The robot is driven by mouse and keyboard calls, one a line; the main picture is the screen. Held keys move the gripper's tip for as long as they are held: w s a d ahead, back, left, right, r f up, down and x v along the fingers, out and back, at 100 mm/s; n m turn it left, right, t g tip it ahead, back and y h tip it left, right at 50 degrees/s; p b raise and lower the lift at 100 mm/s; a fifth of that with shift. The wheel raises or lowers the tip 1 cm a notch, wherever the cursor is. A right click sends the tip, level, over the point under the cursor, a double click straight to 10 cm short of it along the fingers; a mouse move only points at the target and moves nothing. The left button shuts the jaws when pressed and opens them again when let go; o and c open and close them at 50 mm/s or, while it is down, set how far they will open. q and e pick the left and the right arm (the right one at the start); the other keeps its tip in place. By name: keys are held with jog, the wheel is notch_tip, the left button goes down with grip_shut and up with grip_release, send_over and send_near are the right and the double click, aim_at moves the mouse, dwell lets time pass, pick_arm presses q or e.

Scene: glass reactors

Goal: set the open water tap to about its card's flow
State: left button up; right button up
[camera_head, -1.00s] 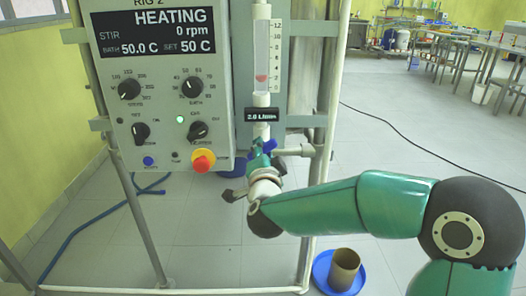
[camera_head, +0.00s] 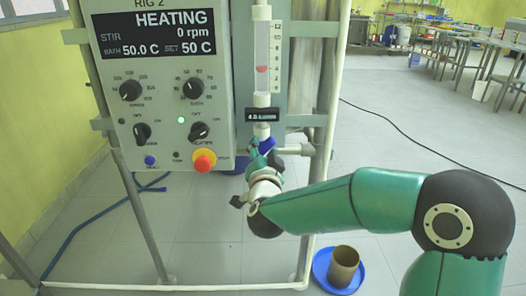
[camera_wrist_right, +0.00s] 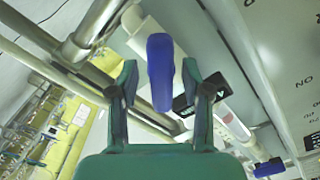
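The tap's blue handle (camera_head: 266,145) sits below the clear flow tube (camera_head: 262,60) on the rig. The tube's red float stands near the 4 mark. The small black readout (camera_head: 262,114) shows a figure starting with 4; the rest is blurred. My right gripper (camera_head: 260,160) is just below the handle. In the right wrist view the blue handle (camera_wrist_right: 160,75) stands between the fingers of my right gripper (camera_wrist_right: 160,90), which are apart with a gap visible on both sides. I cannot make out a flow card. My left gripper is out of view.
The control panel (camera_head: 155,120) with knobs and a red-yellow button (camera_head: 204,160) is left of the tap. Metal frame posts (camera_head: 325,110) stand close on the right. A brown cup (camera_head: 343,266) stands in a blue dish (camera_head: 325,268) on the floor below.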

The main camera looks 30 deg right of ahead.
jog(key=v, duration=1.2)
dwell(0.4)
jog(key=v, duration=0.5)
jog(key=b+x, duration=0.1)
jog(key=x, duration=1.6)
